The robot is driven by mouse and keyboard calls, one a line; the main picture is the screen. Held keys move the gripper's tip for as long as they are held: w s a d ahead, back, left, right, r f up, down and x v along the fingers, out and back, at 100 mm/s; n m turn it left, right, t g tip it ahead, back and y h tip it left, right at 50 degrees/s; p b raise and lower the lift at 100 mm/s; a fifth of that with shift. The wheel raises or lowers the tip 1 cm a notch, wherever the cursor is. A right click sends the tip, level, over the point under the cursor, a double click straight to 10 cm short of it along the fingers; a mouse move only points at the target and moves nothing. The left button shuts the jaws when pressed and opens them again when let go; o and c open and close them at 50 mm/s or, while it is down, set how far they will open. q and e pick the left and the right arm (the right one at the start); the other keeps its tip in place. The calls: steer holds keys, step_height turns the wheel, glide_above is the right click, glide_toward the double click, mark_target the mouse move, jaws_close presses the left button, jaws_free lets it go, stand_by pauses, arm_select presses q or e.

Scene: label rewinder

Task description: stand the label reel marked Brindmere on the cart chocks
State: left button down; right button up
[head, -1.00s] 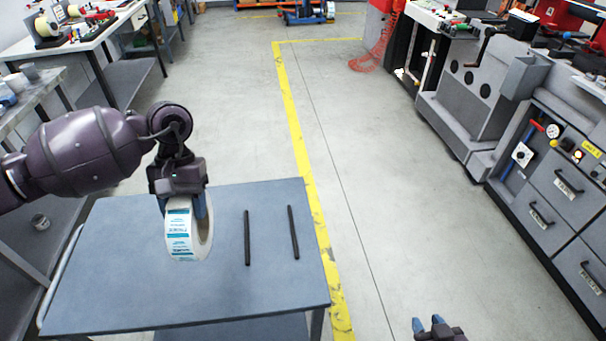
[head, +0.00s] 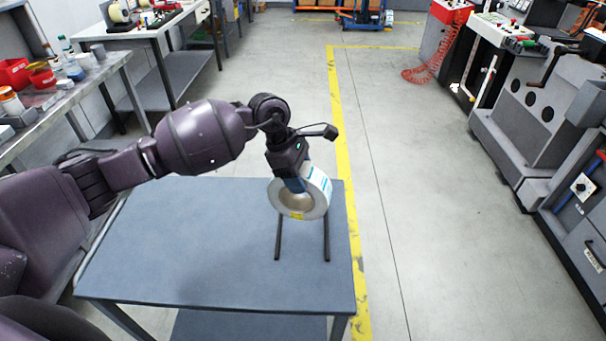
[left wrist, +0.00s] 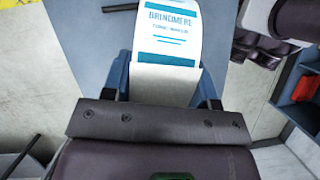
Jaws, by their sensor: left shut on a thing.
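The label reel (head: 317,205) is white with teal print. The left wrist view shows the name Brindmere on its label (left wrist: 172,22). My left gripper (head: 293,181) is shut on the reel's rim from above, with blue fingers either side of it in the left wrist view (left wrist: 165,88). The reel is upright, turned at an angle, over the far part of the two dark cart chocks (head: 278,240) (head: 327,240). It hides the far end of the left chock. I cannot tell whether it touches them. My right gripper is out of view.
The chocks lie on the right half of a blue-grey cart top (head: 170,260). The rest of that top is clear. A bench (head: 100,85) with cups and red bins stands at left. Grey machinery (head: 530,110) stands at right, across open floor.

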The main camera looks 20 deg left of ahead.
mark_target(302, 199)
arm_select(q)
steer(key=w+n+t, duration=0.1)
steer(key=n, duration=0.1)
steer(key=shift+w+d+f+n, duration=0.1)
steer(key=shift+w+n, duration=0.05)
steer(key=shift+n, duration=0.15)
steer(key=shift+w, duration=0.1)
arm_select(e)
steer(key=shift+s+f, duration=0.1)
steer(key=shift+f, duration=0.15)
